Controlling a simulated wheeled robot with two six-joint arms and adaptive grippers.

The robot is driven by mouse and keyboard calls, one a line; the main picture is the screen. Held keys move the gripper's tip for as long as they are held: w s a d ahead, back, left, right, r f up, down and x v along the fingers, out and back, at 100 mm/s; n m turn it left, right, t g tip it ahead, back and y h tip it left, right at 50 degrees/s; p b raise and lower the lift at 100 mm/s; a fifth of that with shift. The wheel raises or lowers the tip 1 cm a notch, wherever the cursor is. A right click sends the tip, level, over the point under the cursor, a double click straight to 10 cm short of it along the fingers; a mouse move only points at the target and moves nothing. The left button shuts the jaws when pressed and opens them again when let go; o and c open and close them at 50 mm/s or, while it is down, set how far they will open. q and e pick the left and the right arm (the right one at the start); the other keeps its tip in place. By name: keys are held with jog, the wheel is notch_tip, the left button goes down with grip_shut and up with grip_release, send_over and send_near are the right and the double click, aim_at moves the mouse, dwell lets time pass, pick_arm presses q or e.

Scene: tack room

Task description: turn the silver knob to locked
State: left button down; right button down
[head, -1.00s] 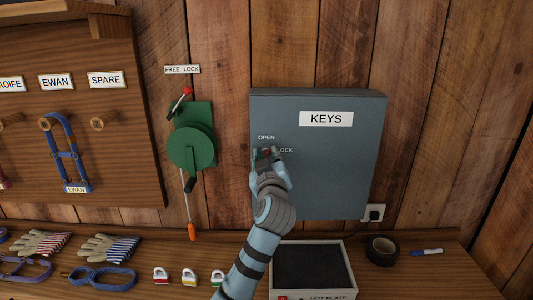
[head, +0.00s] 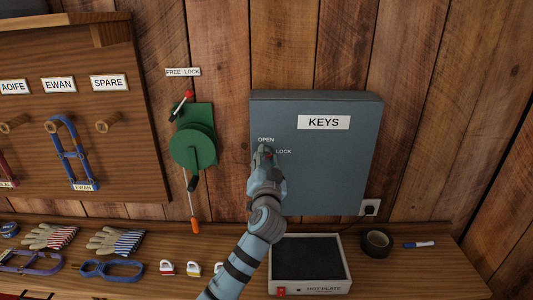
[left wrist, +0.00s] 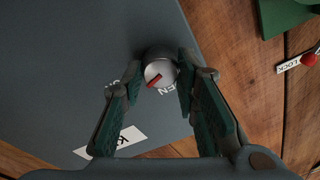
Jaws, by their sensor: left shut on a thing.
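The silver knob (left wrist: 158,67) is round with a red pointer mark and sits on the front of the grey-blue KEYS cabinet (head: 340,175). In the left wrist view the red mark points between the OPEN and LOCK labels, both partly hidden by my fingers. My left gripper (head: 264,152) is at the knob, with one finger on each side, shut on it; it also shows in the left wrist view (left wrist: 158,82). In the head view the gripper mostly hides the knob. My right gripper is in neither view.
A green crank device (head: 193,146) hangs on the wall left of the cabinet. Below stand a hot plate (head: 342,287), black tape (head: 376,243) and several small padlocks on the bench. A pegboard (head: 105,150) with a blue halter (head: 67,150) is at the left.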

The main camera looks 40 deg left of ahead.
pick_arm(q)
jog(key=shift+m+h+p, duration=0.3)
jog(key=shift+m+p, duration=0.55)
jog(key=shift+m, duration=0.85)
jog(key=shift+f, duration=0.1)
jog(key=c, duration=1.2)
grip_release()
jog(key=shift+a, duration=0.1)
jog(key=shift+c, duration=0.2)
jog(key=v, duration=1.2)
jog(key=shift+f, duration=0.2)
jog(key=shift+a, duration=0.1)
